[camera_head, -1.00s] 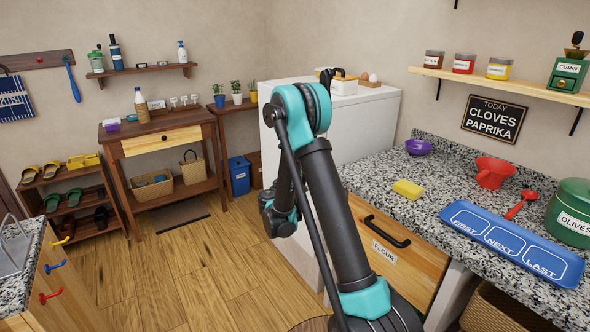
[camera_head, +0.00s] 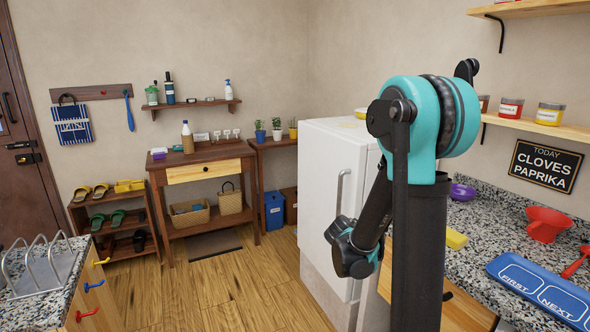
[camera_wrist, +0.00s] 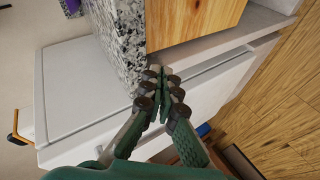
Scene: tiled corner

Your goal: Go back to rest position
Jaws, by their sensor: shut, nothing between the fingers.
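My arm stands upright at the right of the head view, in front of the white fridge (camera_head: 325,165) and the counter. Its wrist end hangs low beside the fridge, and the gripper fingers are hidden there. In the wrist view my gripper (camera_wrist: 161,75) is shut, its green and grey fingers meeting with nothing between them. The fingertips show close to the corner of the granite counter (camera_wrist: 115,38) and the wooden drawer front (camera_wrist: 193,18). I cannot tell whether they touch it. The white fridge (camera_wrist: 72,95) shows behind the fingers.
A wooden table (camera_head: 203,158) and shoe rack (camera_head: 113,222) stand at the back. Another counter (camera_head: 50,290) is at left. The floor (camera_head: 225,285) between is clear.

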